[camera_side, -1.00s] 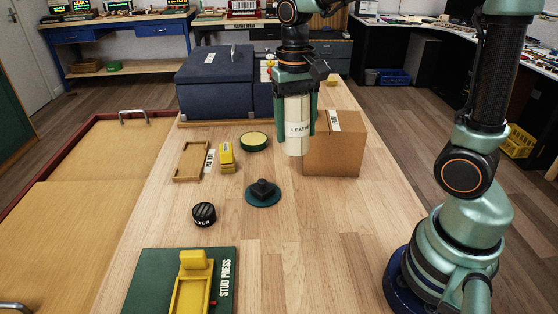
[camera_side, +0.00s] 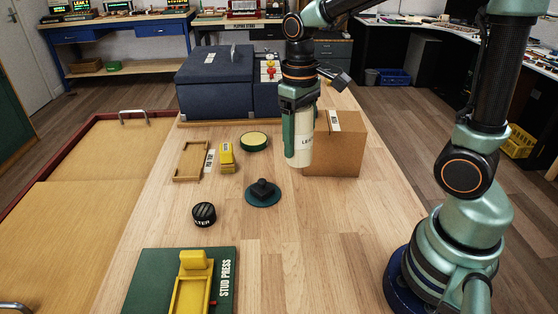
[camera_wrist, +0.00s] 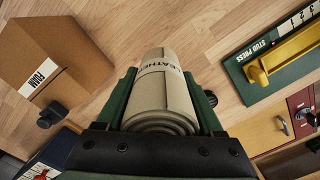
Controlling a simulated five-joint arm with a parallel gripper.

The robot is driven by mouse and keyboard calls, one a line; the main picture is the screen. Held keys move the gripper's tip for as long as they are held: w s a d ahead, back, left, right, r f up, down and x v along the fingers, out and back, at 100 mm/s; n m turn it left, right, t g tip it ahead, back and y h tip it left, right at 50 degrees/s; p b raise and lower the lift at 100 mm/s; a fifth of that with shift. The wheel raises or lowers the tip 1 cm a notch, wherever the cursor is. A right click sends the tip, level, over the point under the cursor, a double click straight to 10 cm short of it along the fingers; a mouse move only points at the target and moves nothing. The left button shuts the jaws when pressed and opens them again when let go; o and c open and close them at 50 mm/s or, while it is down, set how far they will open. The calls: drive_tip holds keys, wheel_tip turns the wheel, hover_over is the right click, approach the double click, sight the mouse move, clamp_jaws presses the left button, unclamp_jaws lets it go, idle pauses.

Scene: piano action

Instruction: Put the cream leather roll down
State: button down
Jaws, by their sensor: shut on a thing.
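The cream leather roll (camera_side: 305,147) is a pale upright cylinder with a label band. My gripper (camera_side: 299,150) is shut on it, one finger on each side, and partly hides it in the side view. In the wrist view the roll (camera_wrist: 163,92) lies between the two green fingers, its coiled end close to the palm and its label reading "LEATHE". The roll is in front of the cardboard box's left side. I cannot tell whether its lower end touches the wooden table (camera_side: 290,230).
The cardboard box (camera_side: 340,150) stands just right of the roll. A blue case (camera_side: 215,80) is behind. A round green-rimmed pad (camera_side: 254,140), a dark-knobbed disc (camera_side: 262,195), a yellow block (camera_side: 227,158), a wooden tray (camera_side: 178,162) and a stud press (camera_side: 222,280) are nearby. The table's front middle is clear.

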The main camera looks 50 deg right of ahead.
drive_tip(key=r+n, duration=0.1)
drive_tip(key=n, duration=0.1)
drive_tip(key=w+r+n, duration=0.1)
drive_tip(key=n, duration=0.1)
drive_tip(key=r+n, duration=0.2)
drive_tip(key=shift+w+d+t, duration=0.2)
drive_tip(key=shift+w+t, duration=0.05)
drive_tip(key=shift+t, duration=0.05)
drive_tip(key=shift+r+n, duration=0.15)
drive_tip(key=shift+n, duration=0.25)
wheel_tip(320, 180, down, 20)
drive_tip(key=shift+w+r, duration=0.1)
unclamp_jaws()
